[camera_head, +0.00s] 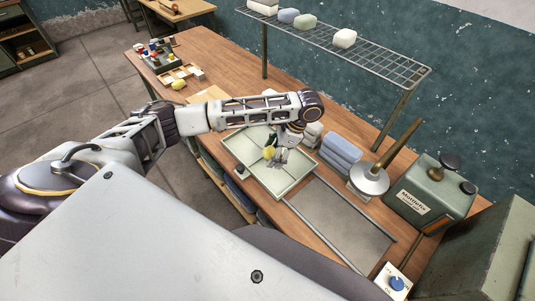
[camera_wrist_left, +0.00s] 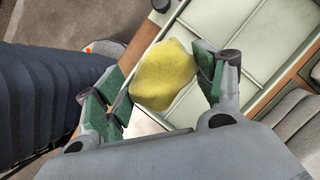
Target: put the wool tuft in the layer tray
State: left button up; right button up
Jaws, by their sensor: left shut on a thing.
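The wool tuft (camera_wrist_left: 165,75) is a soft yellow lump. In the left wrist view it sits between the green-padded fingers of my left gripper (camera_wrist_left: 160,95), which is shut on it. In the head view the tuft (camera_head: 269,152) shows small at the fingertips of my left gripper (camera_head: 274,154), over the layer tray (camera_head: 243,150). The tray is pale green, with low walls and dividers. In the left wrist view the tray (camera_wrist_left: 224,20) lies beyond the tuft, at the top right. The tuft's height above the tray is hard to tell. My right gripper is not in view.
Folded blue cloths (camera_head: 340,153), a metal cone-like stand (camera_head: 370,179) and a green machine (camera_head: 428,190) stand right of the tray. A grey inset panel (camera_head: 335,222) lies in front. A wire shelf (camera_head: 375,55) hangs behind. Small items, including another yellow lump (camera_head: 179,85), lie at the far left.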

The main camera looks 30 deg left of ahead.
pick_arm(q)
jog(key=shift+f, duration=0.15)
send_over(269, 175)
jog(key=w+d, duration=0.1)
jog(key=d, duration=0.1)
jog(key=shift+a+f, duration=0.15)
jog(key=shift+f, duration=1.35)
jog(key=shift+a+f, duration=0.1)
jog(key=shift+f, duration=1.4)
jog(key=shift+f, duration=0.1)
jog(key=shift+f, duration=1.8)
jog(key=o, duration=0.9)
jog(key=v, duration=1.2)
